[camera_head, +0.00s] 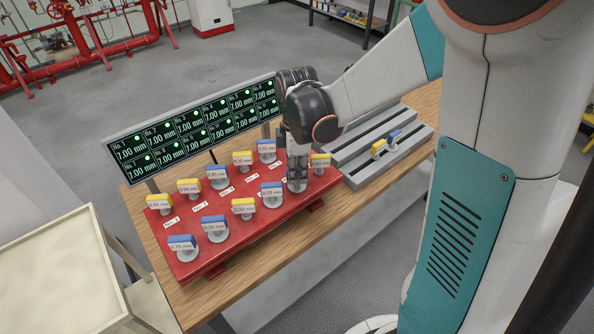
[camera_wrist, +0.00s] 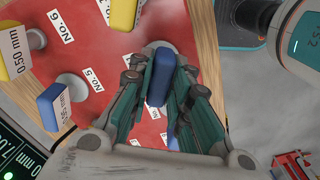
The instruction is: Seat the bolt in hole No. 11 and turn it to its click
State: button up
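The red board (camera_head: 225,245) carries two rows of bolts with blue or yellow tag heads. My gripper (camera_head: 297,178) points down at the near row, between a blue-headed bolt (camera_head: 271,191) and the yellow-headed bolt (camera_head: 320,160) at the right end. In the wrist view my gripper (camera_wrist: 160,95) has its fingers on both sides of a blue bolt head (camera_wrist: 159,77), appearing shut on it. A grey round flange shows around the head, close to the red board. The shank and the hole are hidden, and I cannot read this position's number.
A display panel (camera_head: 172,152) behind the board shows readouts of 7.00 mm with green lights. A grey slotted rack (camera_head: 355,178) at the right holds a yellow-headed bolt (camera_head: 378,148) and a blue-headed bolt (camera_head: 394,137). Neighbouring bolts stand close to my gripper.

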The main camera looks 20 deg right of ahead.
jog(key=o, duration=0.4)
jog(key=shift+c, duration=0.2)
notch_tip(320, 180, up, 9)
jog(key=p, duration=0.6)
jog(key=shift+r, duration=0.1)
